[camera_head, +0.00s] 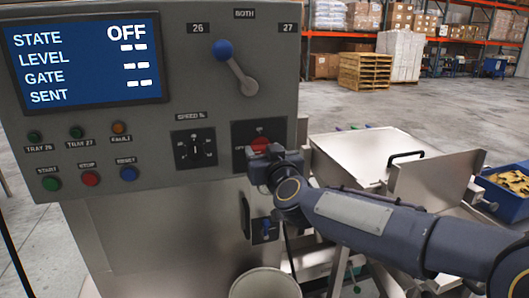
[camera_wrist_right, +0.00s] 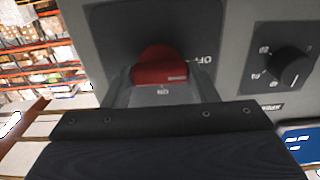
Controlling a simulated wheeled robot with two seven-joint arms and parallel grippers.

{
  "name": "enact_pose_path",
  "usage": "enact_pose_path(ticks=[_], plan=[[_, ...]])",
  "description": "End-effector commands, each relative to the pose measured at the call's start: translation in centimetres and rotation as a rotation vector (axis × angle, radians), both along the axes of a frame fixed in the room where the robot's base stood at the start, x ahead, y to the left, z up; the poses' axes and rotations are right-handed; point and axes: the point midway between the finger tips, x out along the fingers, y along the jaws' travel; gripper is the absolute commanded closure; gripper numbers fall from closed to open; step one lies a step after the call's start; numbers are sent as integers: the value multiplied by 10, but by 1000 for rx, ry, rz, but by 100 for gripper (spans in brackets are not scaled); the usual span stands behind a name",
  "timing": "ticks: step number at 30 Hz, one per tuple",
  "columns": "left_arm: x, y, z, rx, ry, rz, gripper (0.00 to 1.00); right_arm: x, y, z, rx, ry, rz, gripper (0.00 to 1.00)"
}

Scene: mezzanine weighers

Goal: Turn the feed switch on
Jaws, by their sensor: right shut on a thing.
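The feed switch (camera_head: 261,144) is a red rotary knob on a dark square plate, low on the right of the grey control panel. My right gripper (camera_head: 270,160) is at the knob and covers part of it in the head view. In the right wrist view the red knob (camera_wrist_right: 160,66) sits between the fingers of my right gripper (camera_wrist_right: 160,88), which are shut on it. OFF and ON labels show beside the knob. The display (camera_head: 82,62) reads STATE OFF, with dashes for level, gate and sent. My left gripper is not in view.
A speed dial (camera_head: 195,148) is just left of the switch. A blue-topped lever (camera_head: 235,68) is above it. Several buttons and lamps (camera_head: 90,179) line the panel's lower left. A metal tray (camera_head: 340,150) and a blue crate (camera_head: 508,200) stand to the right.

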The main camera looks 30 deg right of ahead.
Motion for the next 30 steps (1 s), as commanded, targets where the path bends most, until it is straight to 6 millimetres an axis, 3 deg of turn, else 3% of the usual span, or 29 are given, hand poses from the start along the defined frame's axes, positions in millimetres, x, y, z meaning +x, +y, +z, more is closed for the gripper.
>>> enact_pose_path(ticks=[11,30], plan=[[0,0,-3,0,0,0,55,0,0,-1,133,-32,1,70],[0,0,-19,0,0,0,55,-1,-1,-2,705,-169,0,70]])
